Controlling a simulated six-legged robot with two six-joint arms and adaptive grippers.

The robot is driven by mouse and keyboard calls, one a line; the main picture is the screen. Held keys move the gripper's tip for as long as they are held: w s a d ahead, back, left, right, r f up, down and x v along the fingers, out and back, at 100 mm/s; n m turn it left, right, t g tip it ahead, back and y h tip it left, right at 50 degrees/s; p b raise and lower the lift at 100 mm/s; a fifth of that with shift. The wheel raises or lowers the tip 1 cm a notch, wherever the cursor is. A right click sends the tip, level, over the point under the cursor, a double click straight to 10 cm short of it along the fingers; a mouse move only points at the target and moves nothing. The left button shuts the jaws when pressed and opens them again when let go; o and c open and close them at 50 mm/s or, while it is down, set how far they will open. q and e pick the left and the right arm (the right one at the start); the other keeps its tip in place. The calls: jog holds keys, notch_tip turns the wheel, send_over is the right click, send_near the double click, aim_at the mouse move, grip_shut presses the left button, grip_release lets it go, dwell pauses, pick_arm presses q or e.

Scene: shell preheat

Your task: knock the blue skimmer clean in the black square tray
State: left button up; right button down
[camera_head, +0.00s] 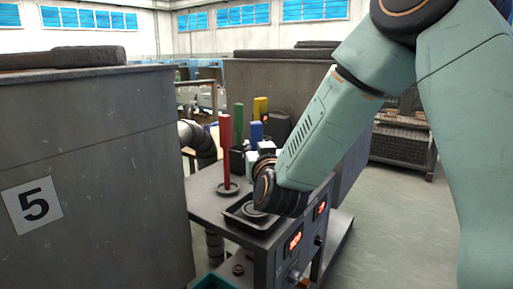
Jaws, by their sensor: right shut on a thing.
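The black square tray (234,220) lies on the grey bench top. My right arm comes in from the right, and its wrist covers the tray's right part. My right gripper (258,165) is mostly hidden behind that wrist and is shut on the blue skimmer (256,132), whose blue handle stands upright above it. A round disc, seemingly the skimmer's head, shows at the tray below the wrist; whether it touches the tray I cannot tell. My left gripper is not in view.
A red upright tool (226,150) with a round foot stands left of the tray. Green (239,125) and yellow (260,107) upright bars stand behind. A tall grey cabinet (100,170) marked 5 blocks the left. Open floor lies to the right.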

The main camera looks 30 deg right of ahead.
aim_at(256, 122)
jog(key=shift+f+b, duration=0.3)
jog(key=shift+f, duration=0.15)
jog(key=shift+r, duration=0.1)
dwell(0.5)
notch_tip(256, 122, up, 9)
jog(key=p, duration=0.8)
dwell(0.7)
